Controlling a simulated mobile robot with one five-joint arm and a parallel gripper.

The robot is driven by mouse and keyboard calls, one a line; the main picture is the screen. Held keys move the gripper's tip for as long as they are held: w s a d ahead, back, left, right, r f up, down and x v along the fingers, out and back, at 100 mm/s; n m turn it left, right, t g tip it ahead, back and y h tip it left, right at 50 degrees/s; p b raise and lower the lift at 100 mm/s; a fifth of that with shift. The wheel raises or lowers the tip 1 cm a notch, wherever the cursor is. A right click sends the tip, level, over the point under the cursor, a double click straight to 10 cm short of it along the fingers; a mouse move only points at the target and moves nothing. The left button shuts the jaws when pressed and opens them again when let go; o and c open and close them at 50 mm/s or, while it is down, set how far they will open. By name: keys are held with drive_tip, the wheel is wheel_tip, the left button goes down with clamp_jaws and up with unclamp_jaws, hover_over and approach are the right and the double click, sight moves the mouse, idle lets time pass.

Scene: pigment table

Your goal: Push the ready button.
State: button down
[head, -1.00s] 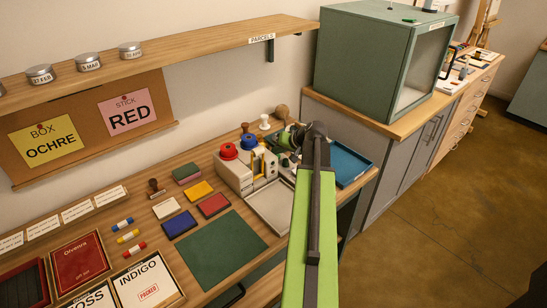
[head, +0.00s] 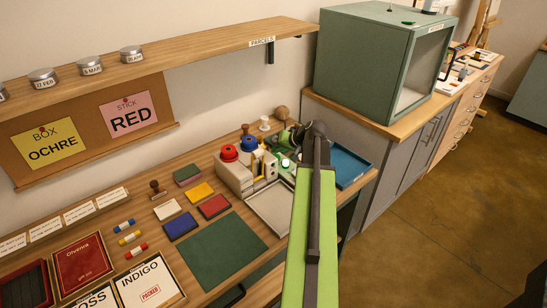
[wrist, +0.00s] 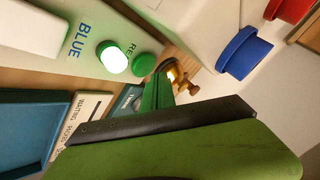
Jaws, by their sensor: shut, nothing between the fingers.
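The pale button box in the wrist view carries the word BLUE and a label starting "RE", partly cut off. A green round button (wrist: 144,65) sits beside that label. A lamp (wrist: 112,57) next to it glows bright greenish white; the glow (head: 285,162) also shows in the head view. My gripper (wrist: 160,82) is shut and empty, its green fingers pointing at the box right by the green button. I cannot tell whether they touch it. In the head view my gripper (head: 284,146) is over the back right of the table, partly hidden by my arm.
A machine with a red knob (head: 229,153) and a blue knob (head: 248,143) stands just left of my gripper. A blue tray (head: 349,166) lies to the right. A grey tray (head: 270,208) and a green mat (head: 221,250) lie in front. The shelf (head: 190,50) runs above.

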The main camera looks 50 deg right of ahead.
wheel_tip(320, 180, up, 6)
drive_tip(key=p, duration=0.6)
drive_tip(key=shift+f, duration=0.1)
